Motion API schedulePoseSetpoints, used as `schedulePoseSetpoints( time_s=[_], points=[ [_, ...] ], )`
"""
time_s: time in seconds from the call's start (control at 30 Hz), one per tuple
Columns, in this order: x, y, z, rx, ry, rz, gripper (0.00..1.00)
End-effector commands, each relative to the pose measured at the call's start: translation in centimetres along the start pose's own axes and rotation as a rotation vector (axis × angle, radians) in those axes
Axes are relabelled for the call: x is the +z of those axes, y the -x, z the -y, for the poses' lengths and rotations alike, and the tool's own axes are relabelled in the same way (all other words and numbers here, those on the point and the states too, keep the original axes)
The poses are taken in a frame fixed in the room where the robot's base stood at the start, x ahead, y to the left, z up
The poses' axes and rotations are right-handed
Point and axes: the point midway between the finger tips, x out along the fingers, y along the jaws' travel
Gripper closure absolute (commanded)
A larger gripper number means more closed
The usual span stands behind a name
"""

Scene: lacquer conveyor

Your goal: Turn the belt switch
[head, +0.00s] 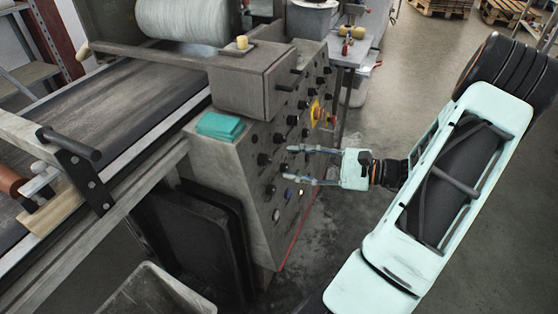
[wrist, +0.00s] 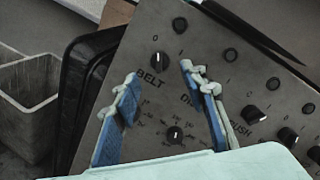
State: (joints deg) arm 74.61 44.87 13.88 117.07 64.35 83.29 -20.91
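The belt switch (wrist: 159,62) is a small black knob with a white mark on the grey control panel, with "BELT" printed beside it. In the wrist view it shows between and slightly beyond the fingertips of my gripper (wrist: 160,73). The blue-padded fingers are wide apart, with nothing held. In the head view my gripper (head: 291,163) points left at the panel face (head: 250,215), its tips close to it. I cannot tell whether they touch it, or which knob there is the belt switch.
Other black knobs surround it, including one (wrist: 175,135) between the fingers and one (wrist: 231,55) right of them. A yellow switch plate (head: 315,110) is further along the panel. Black trays (head: 205,235) and a grey crate (head: 155,290) stand below left. Open floor (head: 430,80) lies right.

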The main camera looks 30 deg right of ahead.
Motion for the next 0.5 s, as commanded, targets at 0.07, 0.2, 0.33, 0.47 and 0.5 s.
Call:
schedulePoseSetpoints(
  time_s=[0.07, 0.2, 0.33, 0.47, 0.5],
  points=[
    [-0.1, 1.8, 0.0, -0.001, 0.001, -0.003, 0.61],
    [0.0, 4.2, 0.0, -0.001, 0.0, -0.002, 0.61],
    [0.0, 5.4, 0.0, 0.0, 0.0, 0.0, 0.61],
    [0.0, 5.9, 0.0, 0.001, 0.0, 0.0, 0.61],
    [0.0, 5.9, 0.0, 0.001, 0.0, 0.0, 0.61]
  ],
)
